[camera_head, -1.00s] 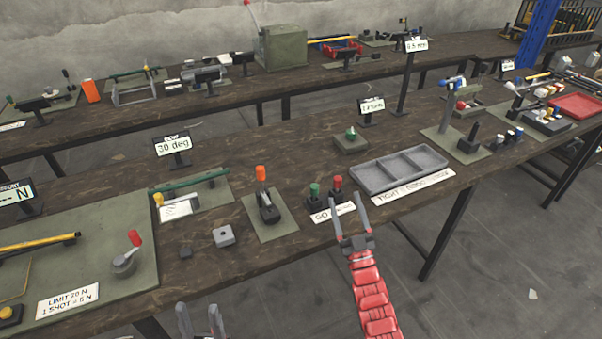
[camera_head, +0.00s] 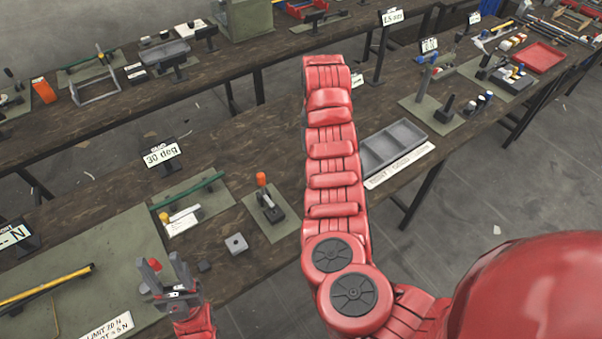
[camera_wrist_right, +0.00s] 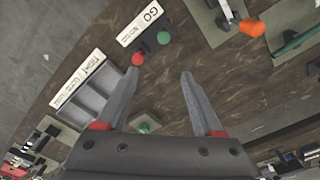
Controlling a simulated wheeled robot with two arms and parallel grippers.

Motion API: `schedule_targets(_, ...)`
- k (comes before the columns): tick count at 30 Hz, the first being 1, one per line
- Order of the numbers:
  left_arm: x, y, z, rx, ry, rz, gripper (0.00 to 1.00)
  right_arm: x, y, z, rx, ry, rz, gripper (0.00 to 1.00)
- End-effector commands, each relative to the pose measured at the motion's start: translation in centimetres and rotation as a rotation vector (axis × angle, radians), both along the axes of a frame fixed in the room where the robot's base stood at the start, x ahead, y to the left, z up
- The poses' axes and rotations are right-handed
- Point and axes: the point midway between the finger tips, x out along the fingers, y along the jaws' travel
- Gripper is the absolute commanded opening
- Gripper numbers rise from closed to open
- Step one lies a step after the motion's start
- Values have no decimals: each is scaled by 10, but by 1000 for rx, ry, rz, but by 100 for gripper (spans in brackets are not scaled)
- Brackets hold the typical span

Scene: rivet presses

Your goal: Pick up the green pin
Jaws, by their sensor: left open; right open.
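In the right wrist view a green pin-like piece (camera_wrist_right: 144,127) on a small block shows low between the fingers, partly cut off by the gripper body. A second green-topped piece (camera_wrist_right: 163,38) stands beside a red-topped one (camera_wrist_right: 138,59) near the GO label, beyond the fingertips. My right gripper (camera_wrist_right: 160,75) is open with nothing between its fingertips; its left fingertip appears close to the red top, but contact cannot be told. In the head view my right arm hides these pieces. My left gripper (camera_head: 168,268) is open and empty over the front left of the bench.
A grey compartment tray (camera_head: 393,145) lies right of my right arm. A stand with an orange top (camera_head: 262,180), a small grey block (camera_head: 236,244) and a 30 deg sign (camera_head: 162,155) are to its left.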

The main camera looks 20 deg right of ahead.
Motion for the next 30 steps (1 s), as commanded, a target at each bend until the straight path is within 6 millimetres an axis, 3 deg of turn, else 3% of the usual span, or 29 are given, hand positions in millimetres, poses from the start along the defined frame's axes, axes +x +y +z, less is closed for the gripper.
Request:
schedule_targets(2, 0, 0, 4, 0, 0, 0, 50, -9, 5, 7, 21, 34, -8, 69)
schedule_targets(5, 0, 0, 5, 0, 0, 0, 50, -12, 4, 1, 26, 51, -11, 69)
schedule_targets(13, 0, 0, 4, 0, 0, 0, 50, -12, 4, -45, 28, 48, -12, 69)
schedule_targets(21, 0, 0, -20, 0, 0, 0, 50, -11, 5, -91, 28, 44, -11, 69)
schedule_targets(30, 0, 0, -27, 0, 0, 0, 50, -11, 6, -115, 27, 44, -10, 69)
